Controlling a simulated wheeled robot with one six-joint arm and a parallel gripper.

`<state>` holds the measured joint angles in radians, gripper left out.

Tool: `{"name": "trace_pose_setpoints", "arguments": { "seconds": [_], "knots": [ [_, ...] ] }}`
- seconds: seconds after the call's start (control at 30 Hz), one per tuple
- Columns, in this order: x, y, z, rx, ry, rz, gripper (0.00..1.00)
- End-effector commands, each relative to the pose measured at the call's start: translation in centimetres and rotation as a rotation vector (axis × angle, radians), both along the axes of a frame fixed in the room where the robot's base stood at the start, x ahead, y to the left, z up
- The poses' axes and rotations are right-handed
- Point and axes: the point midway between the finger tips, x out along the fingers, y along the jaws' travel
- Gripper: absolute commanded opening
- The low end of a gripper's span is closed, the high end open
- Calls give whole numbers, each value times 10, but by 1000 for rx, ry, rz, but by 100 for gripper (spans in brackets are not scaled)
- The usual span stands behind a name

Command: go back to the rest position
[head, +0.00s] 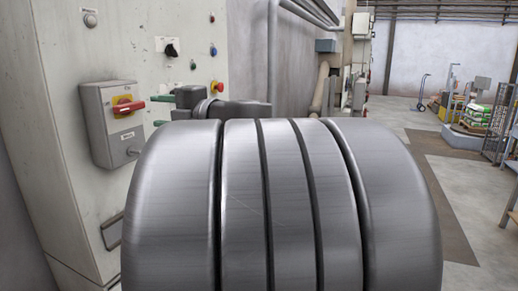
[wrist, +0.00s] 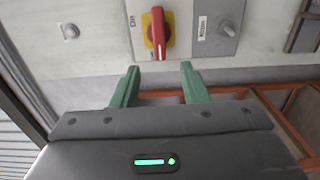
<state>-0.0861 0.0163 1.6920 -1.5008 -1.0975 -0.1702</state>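My gripper (head: 156,110) is beside the control cabinet in the head view, partly hidden behind my large grey arm links. In the wrist view its two green fingers (wrist: 159,68) are apart with nothing between them. A red rotary switch handle (wrist: 157,32) on a yellow plate is just ahead of the fingertips, with a small gap visible. In the head view the red handle (head: 129,107) lies roughly level on its grey switch box (head: 101,128), pointing toward my gripper. Much of my forearm and wrist is hidden.
The pale cabinet (head: 60,60) carries a black knob (head: 171,50), small buttons and a red emergency stop (head: 218,86) near my gripper. An orange frame (wrist: 240,92) runs beyond the fingers in the wrist view. Open floor (head: 470,185) lies right, with stacked sacks (head: 476,113) farther back.

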Motion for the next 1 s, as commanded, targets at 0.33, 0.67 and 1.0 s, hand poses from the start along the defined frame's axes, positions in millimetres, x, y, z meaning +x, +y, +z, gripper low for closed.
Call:
{"name": "trace_pose_setpoints", "arguments": {
  "seconds": [0.33,0.67,1.0],
  "knots": [
    [20,51,1,1,2,3,40],
    [36,88,1,1,1,1,40],
    [39,94,0,0,1,-1,40]
  ]
}}
